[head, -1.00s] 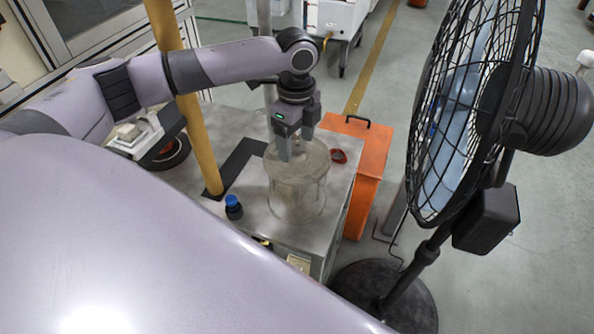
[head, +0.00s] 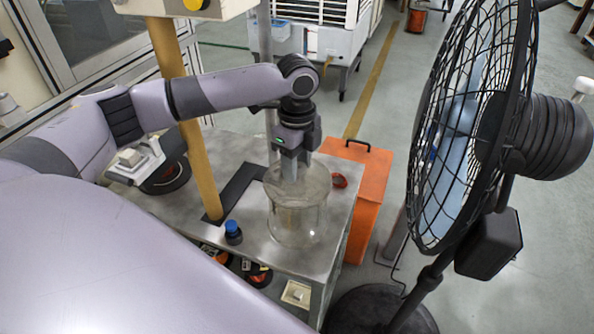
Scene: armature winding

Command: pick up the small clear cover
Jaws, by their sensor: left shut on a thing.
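The small clear cover (head: 297,217) is a see-through cylinder standing upright on the grey metal table (head: 258,256), near its right side. My left gripper (head: 289,178) points down at the top of the cover from above. It is shut on the cover's top; the exact grip point is hard to make out through the clear material. The cover appears to rest on the table. My right gripper is not in view.
A blue-capped bottle (head: 233,232) stands left of the cover. A red ring-like item (head: 339,181) lies right of it. A yellow post (head: 196,140) rises at the left. An orange box (head: 372,190) and a large black fan (head: 470,130) stand to the right.

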